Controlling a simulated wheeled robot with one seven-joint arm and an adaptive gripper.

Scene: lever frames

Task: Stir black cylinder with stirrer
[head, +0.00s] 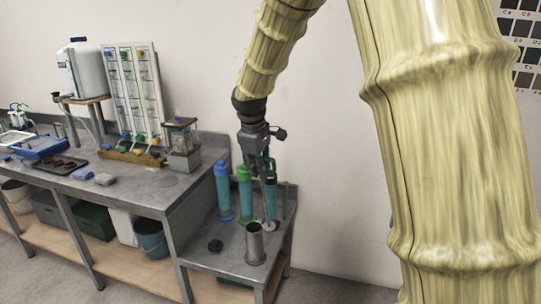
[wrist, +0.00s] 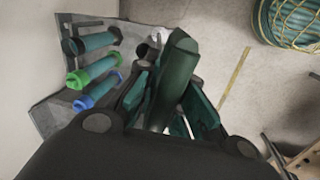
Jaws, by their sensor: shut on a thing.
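My gripper (head: 260,162) is above the small side table, shut on the dark green handle of the stirrer (wrist: 178,66). It also shows in the wrist view (wrist: 170,97). A thin grey shaft hangs below the gripper in the head view, close to the black-topped cylinder (head: 271,205); whether it is inside or in front, I cannot tell. In the wrist view the black cylinder (wrist: 92,42) lies to the left of the handle, apart from it. The green-topped cylinder (head: 245,195) and blue-topped cylinder (head: 222,192) stand beside it.
The grey workbench (head: 150,192) at left carries trays, a white jug (head: 82,70) and a rack (head: 133,92). A wire-bound green basket (wrist: 290,22) shows in the wrist view.

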